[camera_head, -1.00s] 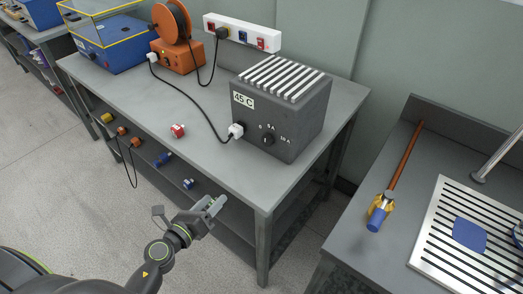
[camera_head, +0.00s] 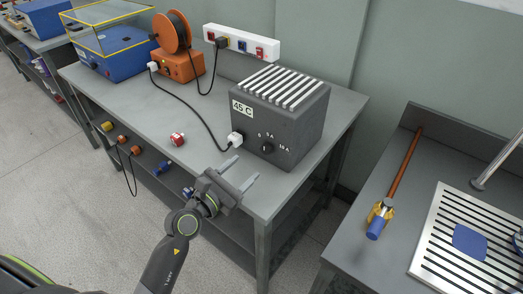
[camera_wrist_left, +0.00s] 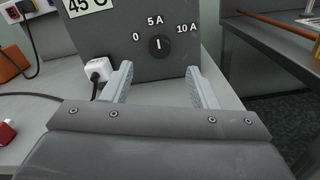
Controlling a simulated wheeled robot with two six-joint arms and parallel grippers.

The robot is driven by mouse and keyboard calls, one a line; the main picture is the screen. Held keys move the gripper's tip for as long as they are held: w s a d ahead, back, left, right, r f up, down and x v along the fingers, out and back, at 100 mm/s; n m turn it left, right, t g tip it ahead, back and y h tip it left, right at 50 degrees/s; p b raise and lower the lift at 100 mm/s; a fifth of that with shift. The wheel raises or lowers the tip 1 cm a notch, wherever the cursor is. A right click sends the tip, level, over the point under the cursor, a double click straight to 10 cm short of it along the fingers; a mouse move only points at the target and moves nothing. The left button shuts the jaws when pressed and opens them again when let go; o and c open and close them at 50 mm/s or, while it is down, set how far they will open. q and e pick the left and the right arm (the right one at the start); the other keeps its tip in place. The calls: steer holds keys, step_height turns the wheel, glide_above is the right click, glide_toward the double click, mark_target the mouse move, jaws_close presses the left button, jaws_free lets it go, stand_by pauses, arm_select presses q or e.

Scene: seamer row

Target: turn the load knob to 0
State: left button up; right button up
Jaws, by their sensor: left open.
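The load knob (camera_head: 267,149) is a black round knob on the front of a dark grey load box (camera_head: 290,125). In the left wrist view the knob (camera_wrist_left: 158,45) has a white line that stands upright, towards the 5 A mark. The 0 mark is to its left and the 10 A mark to its right. My left gripper (camera_head: 243,171) is open and empty, in front of the box and short of the knob. In the left wrist view its two fingers (camera_wrist_left: 160,85) point at the box, with the knob between and beyond them. My right gripper is not in view.
A white plug (camera_head: 234,139) with a black cable sits at the left of the box front. A red and white plug (camera_head: 177,139) lies on the grey table (camera_head: 205,150). An orange cable reel (camera_head: 176,62) and blue unit stand farther back. A second bench (camera_head: 345,240) is at the right.

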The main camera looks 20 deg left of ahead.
mark_target(265, 150)
arm_select(q)
steer(key=x, duration=0.7)
steer(key=shift+w+d, duration=0.1)
steer(key=shift+w, duration=0.15)
steer(key=shift+w+d, duration=0.15)
steer(key=shift+w, duration=0.35)
